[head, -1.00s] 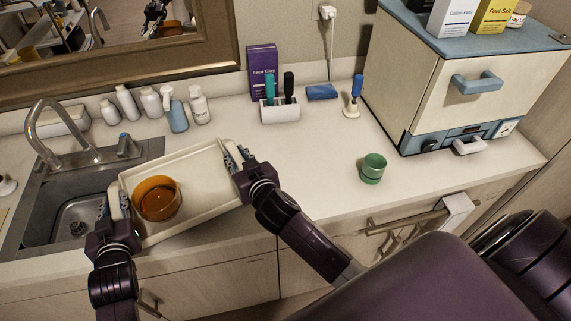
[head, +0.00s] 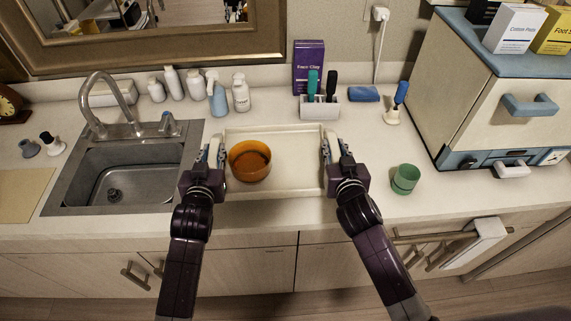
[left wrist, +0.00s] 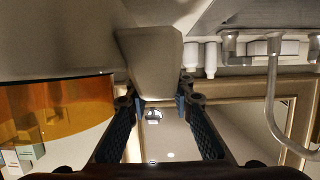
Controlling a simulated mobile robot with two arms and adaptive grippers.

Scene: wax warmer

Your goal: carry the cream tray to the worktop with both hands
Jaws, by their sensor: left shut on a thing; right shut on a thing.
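The cream tray (head: 290,180) is level in the head view, over the worktop (head: 270,213) between the sink and the green cup. I cannot tell whether it touches the surface. An amber bowl (head: 249,168) sits in its left part. My left gripper (head: 214,155) is shut on the tray's left end, and my right gripper (head: 331,150) is shut on its right end. In the left wrist view, the fingers (left wrist: 160,110) close around a pale tray handle (left wrist: 150,60), with the amber bowl (left wrist: 60,108) to the left.
The sink (head: 125,175) lies left of the tray. Several bottles (head: 240,93) and a brush holder (head: 320,108) stand behind it. The green cup (head: 405,179) is close to my right gripper. A cream cabinet (head: 490,110) stands at the right.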

